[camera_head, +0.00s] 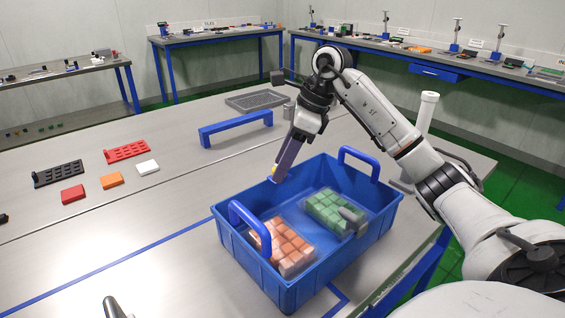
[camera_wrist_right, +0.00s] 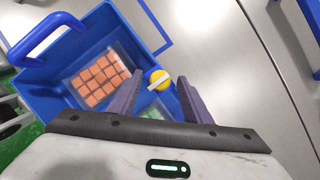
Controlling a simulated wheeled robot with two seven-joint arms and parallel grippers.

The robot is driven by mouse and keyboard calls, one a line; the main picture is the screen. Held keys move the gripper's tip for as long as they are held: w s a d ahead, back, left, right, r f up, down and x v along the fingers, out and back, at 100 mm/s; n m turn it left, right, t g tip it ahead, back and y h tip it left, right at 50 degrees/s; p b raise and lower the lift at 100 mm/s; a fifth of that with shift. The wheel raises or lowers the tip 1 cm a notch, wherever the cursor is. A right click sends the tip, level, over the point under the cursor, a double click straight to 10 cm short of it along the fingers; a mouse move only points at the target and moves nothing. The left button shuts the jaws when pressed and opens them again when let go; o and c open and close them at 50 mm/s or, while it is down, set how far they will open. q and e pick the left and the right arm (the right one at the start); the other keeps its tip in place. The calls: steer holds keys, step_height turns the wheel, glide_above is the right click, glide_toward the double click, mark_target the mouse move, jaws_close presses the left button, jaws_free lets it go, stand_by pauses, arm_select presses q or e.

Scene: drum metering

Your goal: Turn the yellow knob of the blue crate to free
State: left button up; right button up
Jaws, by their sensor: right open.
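The blue crate (camera_head: 283,277) stands on the steel table, with a raised blue handle at each end. Its yellow knob (camera_wrist_right: 163,75) shows in the right wrist view at the crate's long side, with a white bar across it. In the head view only a small yellow bit (camera_head: 274,169) shows beside the fingertips. My right gripper (camera_head: 277,177) points down at the crate's far long wall. In the right wrist view its dark fingers are open, one on each side of the knob, with visible gaps. Contact cannot be told. My left gripper is not seen.
Inside the crate lie a pack of orange blocks (camera_head: 283,247) and a pack of green blocks (camera_head: 327,211), with a grey part beside the green one. A blue bracket (camera_head: 236,129) stands behind the crate. Red, orange and white blocks lie at left. The front-left table is mostly clear.

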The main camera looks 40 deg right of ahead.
steer(key=shift+f, duration=0.1)
steer(key=c, duration=1)
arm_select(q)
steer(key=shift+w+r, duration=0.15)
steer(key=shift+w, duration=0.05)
arm_select(e)
steer(key=shift+c, duration=0.2)
